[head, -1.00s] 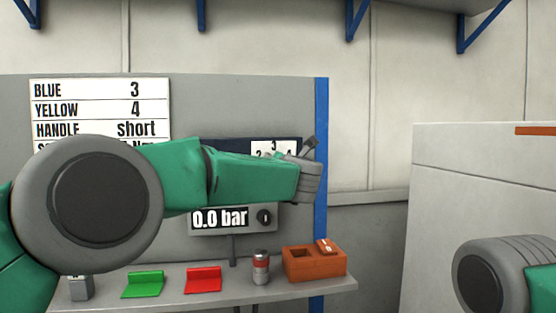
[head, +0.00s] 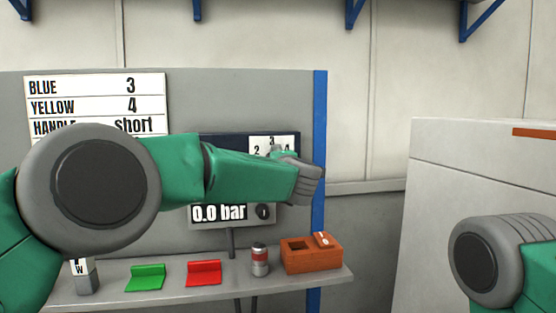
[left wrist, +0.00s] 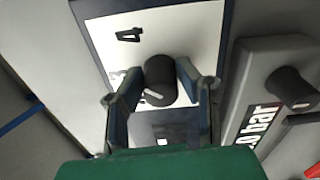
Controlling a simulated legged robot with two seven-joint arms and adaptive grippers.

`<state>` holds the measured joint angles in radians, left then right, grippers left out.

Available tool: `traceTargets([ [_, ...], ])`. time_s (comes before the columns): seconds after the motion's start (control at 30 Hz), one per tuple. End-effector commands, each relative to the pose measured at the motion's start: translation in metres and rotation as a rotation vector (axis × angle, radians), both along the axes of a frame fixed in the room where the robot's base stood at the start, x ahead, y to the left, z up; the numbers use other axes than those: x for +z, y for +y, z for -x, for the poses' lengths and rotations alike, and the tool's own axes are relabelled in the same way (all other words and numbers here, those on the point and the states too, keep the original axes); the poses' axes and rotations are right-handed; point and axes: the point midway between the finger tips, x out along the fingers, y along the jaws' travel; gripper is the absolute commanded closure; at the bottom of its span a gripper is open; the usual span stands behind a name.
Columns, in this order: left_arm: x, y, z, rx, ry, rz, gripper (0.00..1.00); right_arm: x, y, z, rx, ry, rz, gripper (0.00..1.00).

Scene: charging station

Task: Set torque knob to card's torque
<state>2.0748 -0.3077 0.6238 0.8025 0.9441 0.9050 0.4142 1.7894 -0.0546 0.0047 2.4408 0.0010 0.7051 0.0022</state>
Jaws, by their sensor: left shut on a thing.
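The card (head: 95,98) on the panel reads BLUE 3, YELLOW 4 and HANDLE short; my left arm hides its lower rows. The black torque knob (left wrist: 159,75) stands on a white dial plate, which shows in the head view (head: 285,143) with 2, 3 and 4 on it. A 4 is readable in the left wrist view; other marks are partly covered. The knob carries a white pointer line. My left gripper (left wrist: 160,82) is shut on the knob, one finger on each side. My right gripper is out of view.
A 0.0 bar gauge box (head: 219,213) with its own black knob (left wrist: 292,88) sits close beside the dial. The shelf below holds a green piece (head: 145,277), a red piece (head: 204,273), a small can (head: 260,260) and an orange box (head: 312,257).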

Motion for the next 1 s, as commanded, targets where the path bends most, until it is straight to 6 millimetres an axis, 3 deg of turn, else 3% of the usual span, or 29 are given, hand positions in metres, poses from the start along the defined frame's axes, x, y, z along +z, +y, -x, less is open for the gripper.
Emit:
traceTargets([
  [0.03, -0.0081, 0.0016, -0.0005, 0.003, 0.021, -0.04, 1.0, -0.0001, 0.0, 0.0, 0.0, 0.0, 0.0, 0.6],
  [0.6, -0.0064, 0.0029, -0.0009, 0.002, 0.122, -0.559, 0.99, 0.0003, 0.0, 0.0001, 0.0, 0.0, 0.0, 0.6],
  [1.0, -0.0052, 0.001, -0.0005, 0.001, 0.166, -0.802, 1.0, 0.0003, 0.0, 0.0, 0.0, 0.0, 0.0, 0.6],
])
